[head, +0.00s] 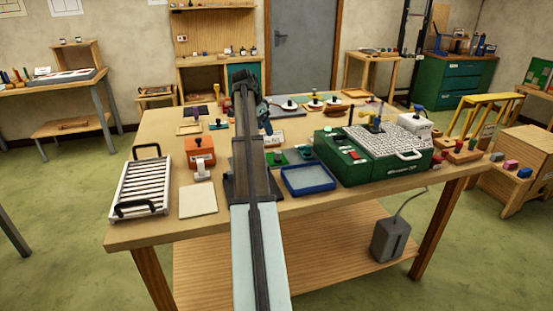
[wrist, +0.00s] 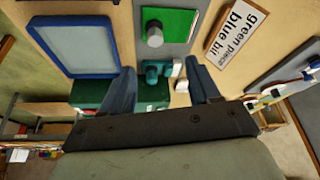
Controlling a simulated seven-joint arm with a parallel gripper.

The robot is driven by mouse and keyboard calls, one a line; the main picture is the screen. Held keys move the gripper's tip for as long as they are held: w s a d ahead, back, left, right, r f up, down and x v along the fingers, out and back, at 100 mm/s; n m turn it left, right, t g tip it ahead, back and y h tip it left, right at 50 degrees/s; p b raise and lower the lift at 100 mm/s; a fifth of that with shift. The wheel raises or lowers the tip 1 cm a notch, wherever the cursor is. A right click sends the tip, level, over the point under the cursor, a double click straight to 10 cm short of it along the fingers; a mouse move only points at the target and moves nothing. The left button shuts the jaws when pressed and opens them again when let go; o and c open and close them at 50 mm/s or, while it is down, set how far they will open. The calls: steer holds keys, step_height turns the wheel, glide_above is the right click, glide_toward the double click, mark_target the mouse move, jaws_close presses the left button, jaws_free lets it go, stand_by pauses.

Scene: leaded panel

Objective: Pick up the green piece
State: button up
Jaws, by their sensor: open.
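The green piece (wrist: 180,22) is a flat green square with a grey knob on top, lying on a grey plate in the wrist view. It also shows in the head view (head: 276,159), just right of my arm and partly hidden by it. My gripper (wrist: 161,66) is open, with its two blue-grey fingers apart and nothing held between them. In the wrist view the green piece lies above and beyond the fingertips. In the head view my gripper (head: 266,126) is over the table, farther back than the green piece.
A blue-rimmed tray (head: 308,178) is right of the green piece. A green machine (head: 345,163) stands farther right. A label card (wrist: 236,32) lies beside the piece's plate. A teal object (wrist: 154,72) and small white blocks show between the fingers. An orange box (head: 200,152) stands left.

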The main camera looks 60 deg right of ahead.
mark_target(278, 152)
steer(key=x, duration=0.4)
steer(key=s+x, duration=0.1)
steer(key=x, duration=0.9)
steer(key=shift+s+d, duration=0.2)
steer(key=c, duration=1)
